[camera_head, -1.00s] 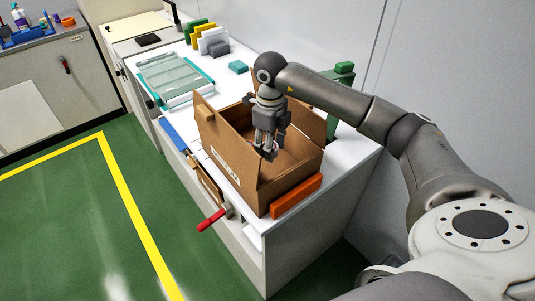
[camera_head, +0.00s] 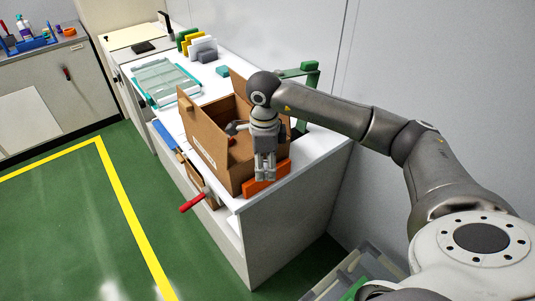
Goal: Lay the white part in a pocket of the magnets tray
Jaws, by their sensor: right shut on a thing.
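My right gripper (camera_head: 265,173) points down at the near right side of the open cardboard box (camera_head: 208,140). Its fingers are shut, with the tips in front of the orange block and box wall in this view. The thing between them is too small and hidden to make out. I cannot pick out the white part for sure. A grey tray (camera_head: 345,272) with compartments shows partly at the lower right, behind my arm. A teal-framed tray (camera_head: 165,82) lies on the far bench. I cannot tell which is the magnets tray. My left gripper is out of view.
The box has raised flaps and some red and grey things inside. An orange block (camera_head: 280,178) and a red handle (camera_head: 193,202) are at the bench's near edge. A green stand (camera_head: 312,90) rises behind my right arm. The green floor at the left is clear.

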